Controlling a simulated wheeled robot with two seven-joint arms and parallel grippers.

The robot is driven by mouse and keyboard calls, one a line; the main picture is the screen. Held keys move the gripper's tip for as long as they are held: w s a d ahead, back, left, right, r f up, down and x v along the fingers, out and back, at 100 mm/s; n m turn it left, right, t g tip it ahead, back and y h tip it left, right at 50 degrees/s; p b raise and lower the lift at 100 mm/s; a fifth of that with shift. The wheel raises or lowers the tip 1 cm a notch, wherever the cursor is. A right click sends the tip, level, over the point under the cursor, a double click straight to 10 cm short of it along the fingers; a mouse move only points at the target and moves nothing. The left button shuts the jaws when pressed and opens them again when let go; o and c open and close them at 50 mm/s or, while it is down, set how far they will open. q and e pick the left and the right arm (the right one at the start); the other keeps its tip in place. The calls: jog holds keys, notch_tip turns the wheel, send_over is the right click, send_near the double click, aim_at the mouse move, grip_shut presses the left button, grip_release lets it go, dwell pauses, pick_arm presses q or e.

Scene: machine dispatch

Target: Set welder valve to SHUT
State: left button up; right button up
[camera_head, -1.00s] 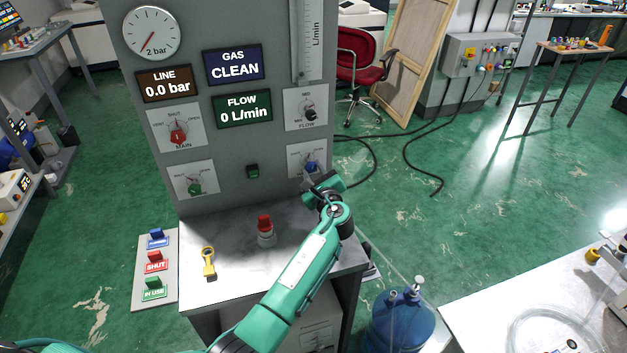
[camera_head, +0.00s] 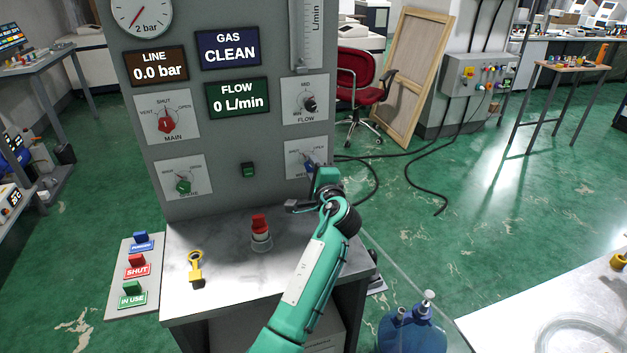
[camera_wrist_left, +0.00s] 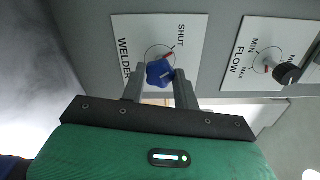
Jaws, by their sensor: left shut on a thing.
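The welder valve is a blue knob (camera_head: 309,165) on a white plate (camera_head: 293,172) low at the right of the grey panel. My left gripper (camera_head: 314,174) is at this plate in the head view and partly covers it. In the left wrist view the blue knob (camera_wrist_left: 160,72) sits between the two fingers of my left gripper (camera_wrist_left: 160,88), which is shut on it. The SHUT label and part of the WELDER label show there. A short red mark lies between knob and SHUT. The knob's exact angle is hard to tell. My right gripper is not in view.
The flow knob (camera_head: 309,104) is just above; the red main knob (camera_head: 166,124) and green knob (camera_head: 183,186) are to the left. A red button (camera_head: 260,228) and yellow tag (camera_head: 196,266) are on the bench ledge (camera_head: 225,285). A blue bottle (camera_head: 412,335) stands right.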

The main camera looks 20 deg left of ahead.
pick_arm(q)
jog(key=shift+f+n+b, duration=0.15)
jog(key=shift+n+b, duration=0.55)
jog(key=shift+n, duration=0.5)
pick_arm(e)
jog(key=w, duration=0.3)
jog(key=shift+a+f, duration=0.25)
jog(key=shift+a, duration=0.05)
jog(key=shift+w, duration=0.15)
pick_arm(q)
jog(key=o, duration=1)
jog(key=shift+c, duration=0.2)
